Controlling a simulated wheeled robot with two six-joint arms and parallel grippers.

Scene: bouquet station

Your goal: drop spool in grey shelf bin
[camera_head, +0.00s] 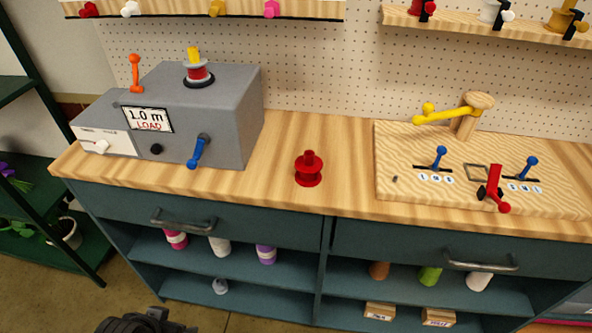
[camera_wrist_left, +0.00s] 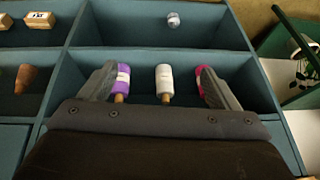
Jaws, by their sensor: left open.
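A spool (camera_head: 198,75) wound in red, with pale flanges, sits on a yellow-topped peg on the grey machine (camera_head: 225,110). A red spool-shaped piece (camera_head: 308,170) stands alone on the worktop. Pink (camera_head: 176,239), white (camera_head: 219,246) and purple (camera_head: 266,254) rolls sit in the left upper shelf compartment. No grey bin can be clearly made out. My left gripper (camera_wrist_left: 158,85) is open and empty in its wrist view, facing that compartment. The white roll (camera_wrist_left: 164,82) shows between its fingers, the purple roll (camera_wrist_left: 123,78) by one finger and the pink roll (camera_wrist_left: 203,74) by the other.
The teal shelf unit (camera_head: 325,240) has drawers with handles above its compartments. Right compartments hold coloured pots (camera_head: 430,275) and small labelled wooden boxes (camera_head: 438,317). A wooden lever board (camera_head: 400,165) stands right on the worktop. A green plant rack (camera_head: 60,165) is at left.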

